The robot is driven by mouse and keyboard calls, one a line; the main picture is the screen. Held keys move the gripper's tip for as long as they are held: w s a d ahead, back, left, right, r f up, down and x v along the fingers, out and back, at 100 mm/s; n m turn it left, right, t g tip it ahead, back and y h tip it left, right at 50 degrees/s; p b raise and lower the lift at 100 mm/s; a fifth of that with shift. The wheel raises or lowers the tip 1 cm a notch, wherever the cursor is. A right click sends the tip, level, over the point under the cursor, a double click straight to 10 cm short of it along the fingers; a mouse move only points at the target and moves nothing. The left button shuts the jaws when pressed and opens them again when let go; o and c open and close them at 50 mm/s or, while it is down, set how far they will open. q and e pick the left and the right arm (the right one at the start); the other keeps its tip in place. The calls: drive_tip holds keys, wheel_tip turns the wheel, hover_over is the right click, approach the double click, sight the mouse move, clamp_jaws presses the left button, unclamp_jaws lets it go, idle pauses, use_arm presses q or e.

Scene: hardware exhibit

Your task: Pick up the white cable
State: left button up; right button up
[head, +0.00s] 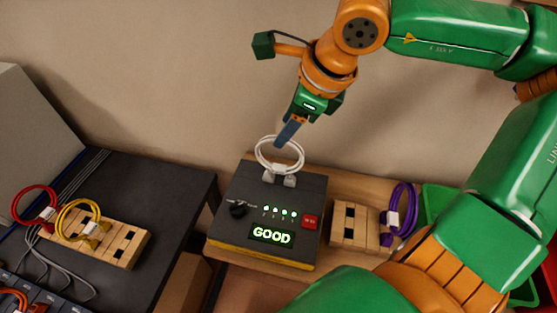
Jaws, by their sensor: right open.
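The white cable (261,157) is a coiled loop standing at the back of a dark tester box (248,185), with its two plugs at the box's top surface. The box has a lit "GOOD" display. My right gripper (285,138) is above the box, pointing down, with its fingertips at the upper part of the white loop. It is open; whether the fingers touch the cable cannot be told. My left gripper is not in view.
A wooden block (351,228) and a purple cable (401,210) are right of the box. At left, red (28,190) and yellow (62,216) cables sit on a wooden holder (122,244) on a dark table (165,190). A green bin (437,198) is at right.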

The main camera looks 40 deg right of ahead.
drive_tip(key=f, duration=0.1)
drive_tip(key=f+p, duration=0.1)
drive_tip(key=f, duration=0.2)
drive_tip(key=shift+w+f, duration=0.1)
drive_tip(key=shift+w, duration=0.25)
drive_tip(key=shift+w+f, duration=0.35)
drive_tip(key=shift+f, duration=0.1)
clamp_jaws()
idle(0.6)
